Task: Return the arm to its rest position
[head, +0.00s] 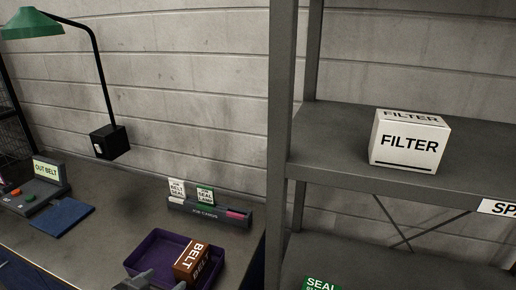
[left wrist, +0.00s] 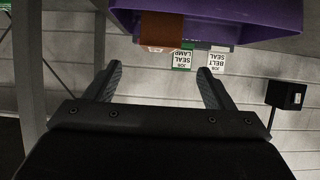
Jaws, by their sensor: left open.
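My left gripper (head: 158,282) shows only as grey fingertips at the bottom edge of the head view, at the near side of a purple tray (head: 140,257). In the left wrist view my left gripper (left wrist: 157,86) has its two fingers wide apart with nothing between them. That view is upside down, with the purple tray (left wrist: 245,20) beyond the fingertips. A brown BELT box (head: 197,262) sits tilted in the tray; part of it shows in the left wrist view (left wrist: 160,29). My right gripper is not in view.
A JOB CARDS holder (head: 208,212) stands behind the tray. An OUT BELT control box (head: 38,193) and a blue pad (head: 62,217) lie at left, near a green lamp (head: 33,23). A grey shelf post (head: 281,130) rises at right; a FILTER box (head: 408,142) sits on the shelf.

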